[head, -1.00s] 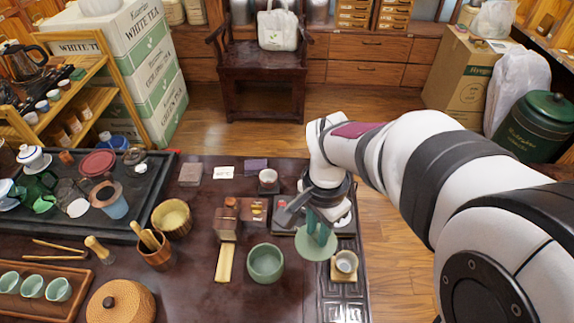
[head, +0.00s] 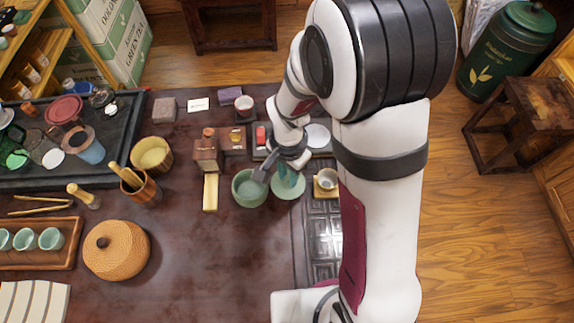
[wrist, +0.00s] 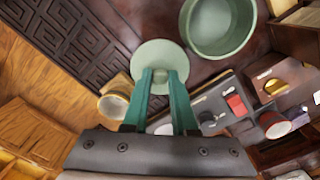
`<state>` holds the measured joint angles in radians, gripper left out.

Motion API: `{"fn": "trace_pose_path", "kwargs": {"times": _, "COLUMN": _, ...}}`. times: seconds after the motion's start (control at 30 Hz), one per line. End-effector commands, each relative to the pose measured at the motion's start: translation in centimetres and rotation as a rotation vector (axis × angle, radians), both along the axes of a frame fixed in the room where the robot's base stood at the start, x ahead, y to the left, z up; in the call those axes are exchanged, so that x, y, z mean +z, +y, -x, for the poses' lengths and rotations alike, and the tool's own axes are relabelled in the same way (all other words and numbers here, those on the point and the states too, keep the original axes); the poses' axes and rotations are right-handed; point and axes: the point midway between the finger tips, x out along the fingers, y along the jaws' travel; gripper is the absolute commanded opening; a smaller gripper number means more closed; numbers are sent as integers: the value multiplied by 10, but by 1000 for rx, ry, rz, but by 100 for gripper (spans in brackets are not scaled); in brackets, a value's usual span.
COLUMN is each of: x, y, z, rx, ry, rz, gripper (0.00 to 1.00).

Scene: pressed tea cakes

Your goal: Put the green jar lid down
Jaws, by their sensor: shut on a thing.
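The green jar lid (head: 291,194) is a pale green disc in the head view, just right of the open green jar (head: 243,198). In the wrist view the lid (wrist: 160,52) lies at the fingertips, with the jar (wrist: 218,30) to its upper right. My gripper (head: 288,176) has green fingers and is shut on the lid from above; in the wrist view my gripper (wrist: 161,76) hides the lid's lower part. The lid looks roughly level. I cannot tell whether its underside touches the table.
A small cup on a wooden coaster (head: 318,191) stands close right of the lid. A woven lidded basket (head: 118,255) is front left. The dark table (head: 215,260) is bare in front of the jar.

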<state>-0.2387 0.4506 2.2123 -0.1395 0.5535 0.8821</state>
Motion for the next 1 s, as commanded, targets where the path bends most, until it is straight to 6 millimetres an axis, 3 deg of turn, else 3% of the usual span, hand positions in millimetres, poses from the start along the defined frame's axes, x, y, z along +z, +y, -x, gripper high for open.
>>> {"fn": "trace_pose_path", "kwargs": {"times": 0.2, "x": -38, "y": 1, "z": 0, "rx": -1, "ry": 4, "rz": 1, "gripper": 0}}
{"fn": "trace_pose_path", "kwargs": {"times": 0.57, "x": -43, "y": 1, "z": 0, "rx": 0, "ry": 1, "rz": 1, "gripper": 0}}
{"fn": "trace_pose_path", "kwargs": {"times": 0.6, "x": -42, "y": 1, "z": 0, "rx": 0, "ry": 1, "rz": 1, "gripper": 33}}
{"fn": "trace_pose_path", "kwargs": {"times": 0.73, "x": -42, "y": 1, "z": 0, "rx": 0, "ry": 1, "rz": 1, "gripper": 55}}
{"fn": "trace_pose_path", "kwargs": {"times": 1.0, "x": -42, "y": 1, "z": 0, "rx": 0, "ry": 0, "rz": 0, "gripper": 55}}
